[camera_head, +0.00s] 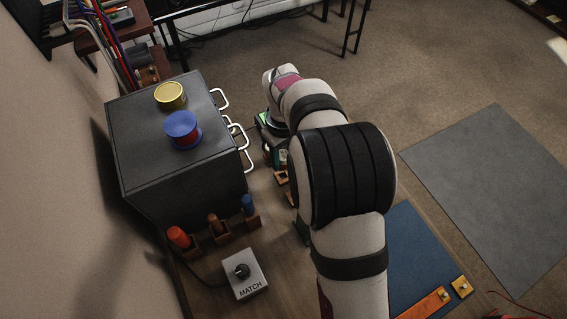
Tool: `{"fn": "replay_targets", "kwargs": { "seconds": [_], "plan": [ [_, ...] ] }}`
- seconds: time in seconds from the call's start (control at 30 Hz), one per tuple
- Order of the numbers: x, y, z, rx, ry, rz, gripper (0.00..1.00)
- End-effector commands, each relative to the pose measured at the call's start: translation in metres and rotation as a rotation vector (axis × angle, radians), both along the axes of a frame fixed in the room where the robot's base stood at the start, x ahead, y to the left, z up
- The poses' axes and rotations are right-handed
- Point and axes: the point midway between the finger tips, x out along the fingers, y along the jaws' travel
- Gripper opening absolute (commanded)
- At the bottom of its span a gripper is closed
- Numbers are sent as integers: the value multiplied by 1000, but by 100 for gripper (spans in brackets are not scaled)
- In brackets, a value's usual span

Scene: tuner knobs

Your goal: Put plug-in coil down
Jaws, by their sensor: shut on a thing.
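My gripper (270,152) is partly in view beside the right side of the dark metal cabinet (140,150), below the wrist; the arm hides much of it. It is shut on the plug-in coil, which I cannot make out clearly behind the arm. A coil-like blue and red piece (183,129) and a yellow round piece (170,95) stand on the cabinet top, apart from the gripper.
White handles stick out from the cabinet's right side. Orange (179,237), brown (216,224) and blue (248,205) pegs stand in wooden holders in front. A MATCH knob box (245,275) sits nearer. A blue mat (411,255) lies right of the arm.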

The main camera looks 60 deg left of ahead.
Motion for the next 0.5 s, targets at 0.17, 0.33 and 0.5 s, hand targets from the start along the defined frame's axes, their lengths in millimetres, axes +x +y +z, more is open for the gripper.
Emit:
{"fn": "replay_targets", "kwargs": {
  "seconds": [0.17, 0.33, 0.5],
  "plan": [
    [-1, -1, -33, -5, 2, -1, 0],
    [0, 0, -36, -1, 1, -1, 0],
    [0, -1, -38, -2, 1, -1, 0]
  ]
}}
